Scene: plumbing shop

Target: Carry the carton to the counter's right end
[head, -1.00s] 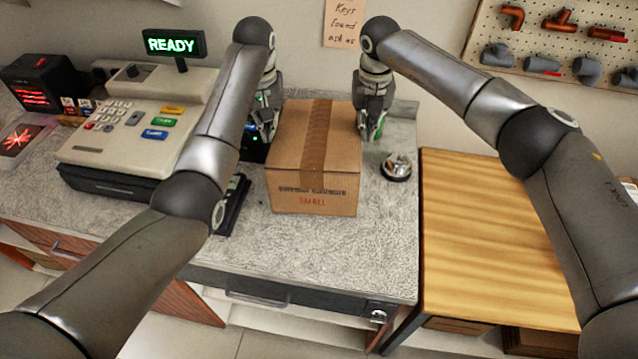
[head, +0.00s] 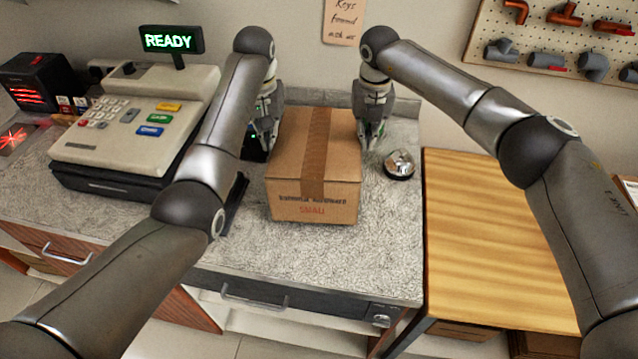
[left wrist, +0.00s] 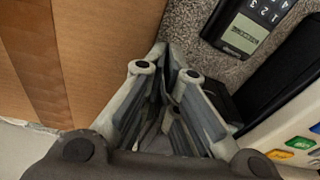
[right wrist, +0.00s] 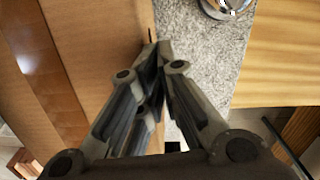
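The brown cardboard carton (head: 290,160), taped along its top and marked SMALL, is at the middle of the counter (head: 310,262). I cannot tell whether its underside touches the counter. My left gripper (head: 262,140) is at its left side and my right gripper (head: 371,138) at its right side. In the left wrist view the fingers (left wrist: 168,55) are together and empty beside the carton's wall (left wrist: 100,50). In the right wrist view the fingers (right wrist: 154,52) are also together, alongside the carton (right wrist: 95,45). The exact contact at both sides is hard to see.
A cash register (head: 135,125) stands left of the carton, with a card terminal (left wrist: 245,30) between them. A service bell (head: 399,164) sits close to the carton's right. The counter's right end is otherwise clear. A lower wooden table (head: 480,240) adjoins it.

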